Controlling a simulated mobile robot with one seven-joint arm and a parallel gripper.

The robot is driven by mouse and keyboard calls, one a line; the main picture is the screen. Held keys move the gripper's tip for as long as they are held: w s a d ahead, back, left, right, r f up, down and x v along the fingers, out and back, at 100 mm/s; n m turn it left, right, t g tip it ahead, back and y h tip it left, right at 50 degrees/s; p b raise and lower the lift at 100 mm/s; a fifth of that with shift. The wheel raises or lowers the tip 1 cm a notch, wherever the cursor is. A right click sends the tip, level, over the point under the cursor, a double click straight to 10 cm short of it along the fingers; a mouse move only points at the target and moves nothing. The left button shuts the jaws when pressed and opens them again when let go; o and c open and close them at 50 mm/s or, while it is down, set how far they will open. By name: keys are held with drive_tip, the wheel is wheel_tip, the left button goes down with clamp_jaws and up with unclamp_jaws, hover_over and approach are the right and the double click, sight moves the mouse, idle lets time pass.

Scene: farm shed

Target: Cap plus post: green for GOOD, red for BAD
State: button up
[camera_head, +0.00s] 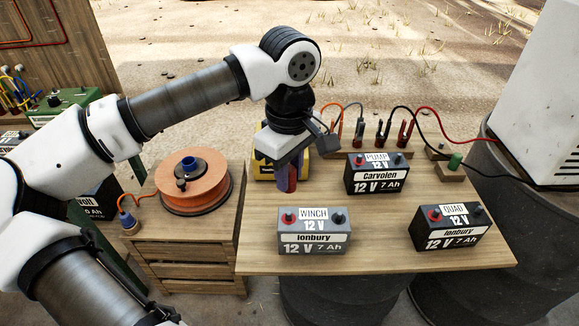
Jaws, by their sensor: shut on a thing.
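My gripper (287,168) points down at the back left of the table, shut on a red cap (287,180) held in front of a yellow box (263,168). A green cap (455,162) stands on a small wooden block at the right. Three batteries stand on the table: the grey WINCH battery (314,238) at front left, the black PUMP battery (377,180) behind it, and the black QUAD battery (450,232) at right. Each shows a red post and a dark post on top. The gripper hides much of the yellow box; I cannot read any GOOD or BAD sign.
Clips on orange, grey, black and red leads stand in a wooden rack (425,155) at the back. An orange cable reel (195,185) sits on a crate at left. A white cabinet (545,110) rises at right. The table's front middle is clear.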

drive_tip(key=b, duration=0.4)
hover_over(289, 213)
drive_tip(key=shift+f, duration=3.25)
drive_tip(key=shift+f+b, duration=1.4)
drive_tip(key=shift+b, duration=1.15)
drive_tip(key=o, duration=1)
drive_tip(key=shift+o, duration=0.2)
drive_tip(key=shift+r, duration=0.1)
drive_tip(key=shift+r+p, duration=2.8)
drive_tip(key=shift+r, duration=1.65)
